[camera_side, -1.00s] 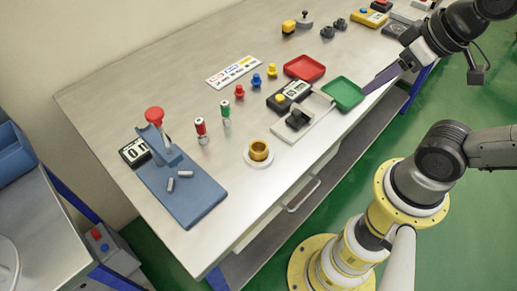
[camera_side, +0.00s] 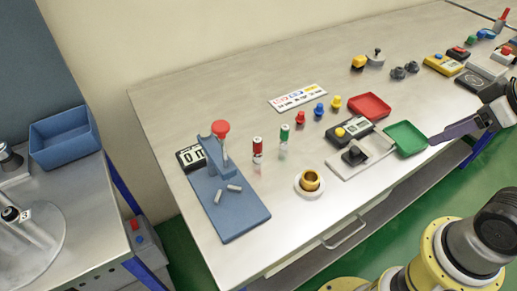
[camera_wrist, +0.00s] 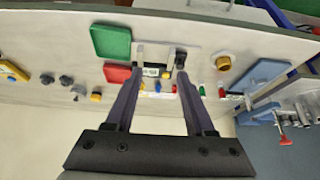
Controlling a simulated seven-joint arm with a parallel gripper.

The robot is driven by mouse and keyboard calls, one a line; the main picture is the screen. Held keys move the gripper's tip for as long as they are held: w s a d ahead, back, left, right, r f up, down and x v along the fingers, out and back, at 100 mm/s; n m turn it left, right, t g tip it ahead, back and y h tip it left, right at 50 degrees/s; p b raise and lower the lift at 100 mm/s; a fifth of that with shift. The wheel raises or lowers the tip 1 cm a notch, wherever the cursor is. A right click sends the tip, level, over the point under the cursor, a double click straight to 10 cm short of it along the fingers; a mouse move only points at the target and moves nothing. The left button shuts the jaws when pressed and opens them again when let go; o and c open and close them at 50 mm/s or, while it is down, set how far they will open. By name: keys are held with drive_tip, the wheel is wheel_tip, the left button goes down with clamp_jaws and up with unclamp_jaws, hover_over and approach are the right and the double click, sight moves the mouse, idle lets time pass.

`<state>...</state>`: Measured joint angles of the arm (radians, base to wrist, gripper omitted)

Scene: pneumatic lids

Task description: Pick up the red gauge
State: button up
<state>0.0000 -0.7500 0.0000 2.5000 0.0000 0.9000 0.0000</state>
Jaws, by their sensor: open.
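A small red-topped cylinder that looks like the red gauge (camera_side: 257,152) stands upright on the metal table, right of the blue press fixture (camera_side: 228,200). A matching green-topped gauge (camera_side: 284,141) stands just to its right. In the wrist view the red gauge (camera_wrist: 221,91) appears small, right of my fingers and beside the green one (camera_wrist: 201,90). My gripper (camera_side: 432,141) is near the green tray at the table's front edge, well to the right of the gauges. Its two dark fingers are apart and empty in the wrist view (camera_wrist: 160,74).
A green tray (camera_side: 406,138), a red tray (camera_side: 369,105), a brass cup (camera_side: 310,181) on a white ring and a grey plate (camera_side: 347,169) lie nearby. Several small coloured knobs stand near the label card (camera_side: 298,98). The back left of the table is clear.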

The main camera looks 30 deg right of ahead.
drive_tip(key=shift+o, duration=0.5)
